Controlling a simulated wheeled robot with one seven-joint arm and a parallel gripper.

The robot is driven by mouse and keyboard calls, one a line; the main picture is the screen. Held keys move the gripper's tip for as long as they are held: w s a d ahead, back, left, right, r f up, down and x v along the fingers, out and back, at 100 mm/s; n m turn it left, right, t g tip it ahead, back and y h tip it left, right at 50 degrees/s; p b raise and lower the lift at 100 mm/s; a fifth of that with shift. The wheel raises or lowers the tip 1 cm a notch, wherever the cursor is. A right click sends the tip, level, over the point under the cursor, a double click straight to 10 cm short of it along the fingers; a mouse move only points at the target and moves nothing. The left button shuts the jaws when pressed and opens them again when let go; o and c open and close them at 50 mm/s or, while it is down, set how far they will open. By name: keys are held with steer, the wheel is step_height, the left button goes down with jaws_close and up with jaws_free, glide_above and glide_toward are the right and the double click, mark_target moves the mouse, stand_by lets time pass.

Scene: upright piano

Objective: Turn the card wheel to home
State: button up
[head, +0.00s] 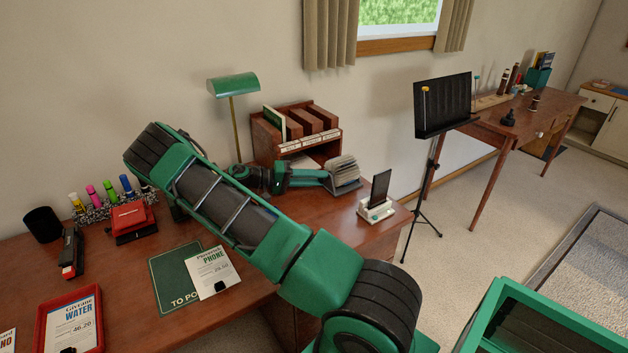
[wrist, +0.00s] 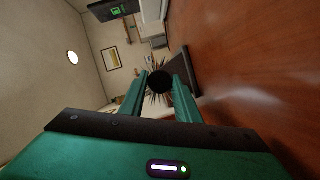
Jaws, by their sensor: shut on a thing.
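The card wheel (head: 345,168) stands on the right part of the wooden desk, a fan of pale cards on a dark base. In the wrist view its round black knob (wrist: 160,82) sits between my fingers, with card edges spreading out behind it. My gripper (head: 326,179) reaches it from the left in the head view and is shut on the knob. The fingers also show in the wrist view (wrist: 159,97). My gripper hides part of the wheel's near side, and I cannot read any card.
A phone on a white stand (head: 378,195) is close on the right of the wheel. A wooden organiser (head: 300,130) and green lamp (head: 233,88) stand behind. A music stand (head: 443,105) is beyond the desk.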

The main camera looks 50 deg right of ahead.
steer(key=shift+w+a+f+n, duration=0.1)
steer(key=shift+w+f+n, duration=0.1)
steer(key=shift+n, duration=0.1)
steer(key=o, duration=1)
steer(key=shift+s, duration=0.1)
steer(key=shift+r, duration=0.1)
steer(key=shift+o, duration=0.5)
step_height(320, 180, up, 4)
steer(key=shift+r, duration=0.1)
steer(key=a+r, duration=0.2)
steer(key=a, duration=0.2)
steer(key=a+r, duration=0.2)
steer(key=a, duration=0.1)
steer(key=a+r, duration=0.2)
steer(key=a, duration=0.2)
steer(key=shift+a+r, duration=0.3)
steer(key=shift+c, duration=0.4)
